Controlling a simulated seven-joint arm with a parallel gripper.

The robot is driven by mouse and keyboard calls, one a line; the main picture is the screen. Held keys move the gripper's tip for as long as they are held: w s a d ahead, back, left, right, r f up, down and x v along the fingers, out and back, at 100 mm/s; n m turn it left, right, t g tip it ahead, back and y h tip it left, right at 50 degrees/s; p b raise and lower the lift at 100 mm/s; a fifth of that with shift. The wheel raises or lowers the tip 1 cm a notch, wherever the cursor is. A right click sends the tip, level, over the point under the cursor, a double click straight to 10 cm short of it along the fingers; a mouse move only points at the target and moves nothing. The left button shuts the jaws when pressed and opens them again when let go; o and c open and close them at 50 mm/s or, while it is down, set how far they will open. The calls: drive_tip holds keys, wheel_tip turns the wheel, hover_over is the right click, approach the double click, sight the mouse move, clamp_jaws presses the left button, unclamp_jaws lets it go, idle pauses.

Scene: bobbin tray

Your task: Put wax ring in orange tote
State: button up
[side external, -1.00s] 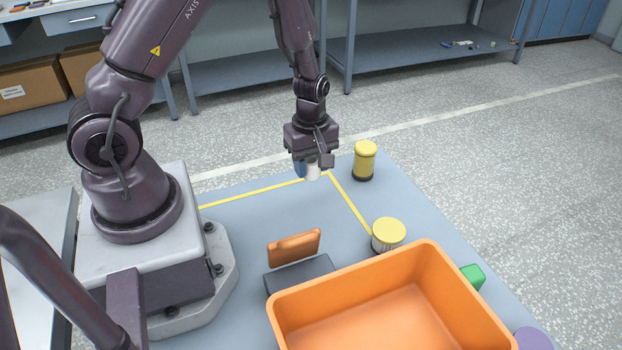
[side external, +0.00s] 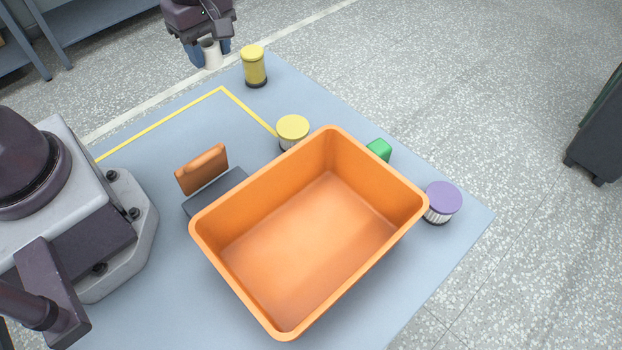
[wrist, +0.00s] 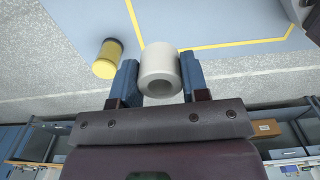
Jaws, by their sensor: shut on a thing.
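The white wax ring (side external: 211,54) is held between the blue-tipped fingers of my gripper (side external: 210,48), at the top left in the side view. In the wrist view the ring (wrist: 159,67) sits between both fingers, with its round opening partly facing the camera. My gripper is shut on it and holds it in the air near the mat's far corner. The orange tote (side external: 208,233) stands in the middle of the side view, open at the top and empty. The gripper is well behind and to the left of it.
A yellow-lidded jar (side external: 293,128), a green block (side external: 379,150) and a purple-lidded jar (side external: 442,198) stand close around the tote. An orange upright piece on a dark base (side external: 202,170) is at its left.

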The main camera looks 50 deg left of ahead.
drive_tip(key=d, duration=1.1)
drive_tip(key=m, duration=0.2)
hover_over(279, 249)
wheel_tip(279, 249, down, 4)
wheel_tip(279, 249, down, 11)
drive_tip(key=shift+f, duration=0.1)
drive_tip(key=shift+f, duration=0.1)
drive_tip(key=o, duration=0.9)
